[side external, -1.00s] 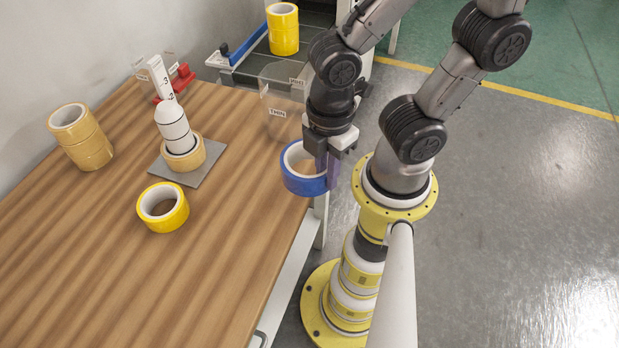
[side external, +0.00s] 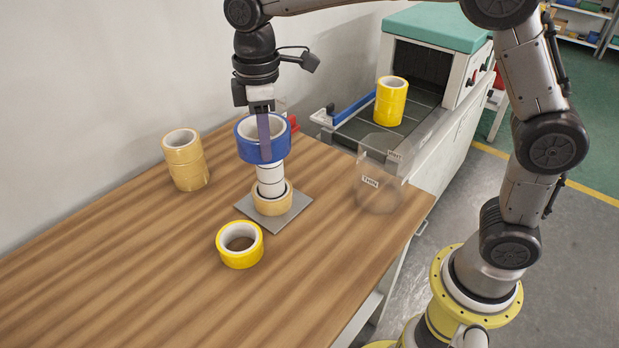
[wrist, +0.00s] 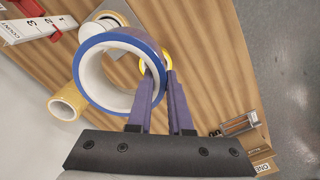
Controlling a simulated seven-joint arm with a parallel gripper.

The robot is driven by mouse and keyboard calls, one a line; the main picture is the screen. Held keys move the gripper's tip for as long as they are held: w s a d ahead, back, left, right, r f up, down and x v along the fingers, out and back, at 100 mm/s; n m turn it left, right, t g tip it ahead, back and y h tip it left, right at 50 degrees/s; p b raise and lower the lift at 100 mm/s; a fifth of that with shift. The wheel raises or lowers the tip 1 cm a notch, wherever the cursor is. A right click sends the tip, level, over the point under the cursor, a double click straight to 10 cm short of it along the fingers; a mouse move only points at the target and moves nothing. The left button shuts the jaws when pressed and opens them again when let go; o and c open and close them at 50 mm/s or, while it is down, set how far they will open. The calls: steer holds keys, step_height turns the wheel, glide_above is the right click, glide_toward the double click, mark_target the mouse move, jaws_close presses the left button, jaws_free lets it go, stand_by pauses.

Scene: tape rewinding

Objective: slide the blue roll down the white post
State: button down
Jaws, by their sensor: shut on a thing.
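The blue roll (side external: 252,150) is in my gripper (side external: 265,152), one finger outside its wall and one inside. The roll is held in the air, its hole facing up. In the side view it covers the top of the white post (side external: 271,180). In the wrist view wood shows through the hole of the blue roll (wrist: 89,82), and the white post (wrist: 92,33) appears beyond the roll's edge, so the post does not look to be inside it. A tan roll (side external: 272,205) sits around the post's foot on a grey plate (side external: 299,204).
A yellow roll (side external: 240,258) lies in front of the plate. Stacked tan rolls (side external: 186,172) stand left. A clear bin (side external: 378,190) is at the table's right edge. A yellow stack (side external: 391,103) stands on the conveyor behind. The front of the wooden table is clear.

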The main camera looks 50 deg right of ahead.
steer(key=shift+m, duration=0.9)
steer(key=w+d+f, duration=0.1)
steer(key=w, duration=0.1)
steer(key=w+d+f, duration=0.1)
steer(key=w+d, duration=0.1)
steer(key=w+d+f, duration=0.1)
steer(key=w+d, duration=0.1)
steer(key=w, duration=0.1)
steer(key=shift+d+f, duration=0.1)
steer(key=shift+d, duration=0.15)
steer(key=shift+d+f, duration=0.35)
steer(key=shift+d, duration=0.05)
steer(key=shift+f, duration=1.35)
steer(key=shift+f, duration=0.45)
steer(key=shift+f, duration=0.3)
steer(key=shift+f, duration=0.75)
steer(key=c, duration=0.8)
jaws_free()
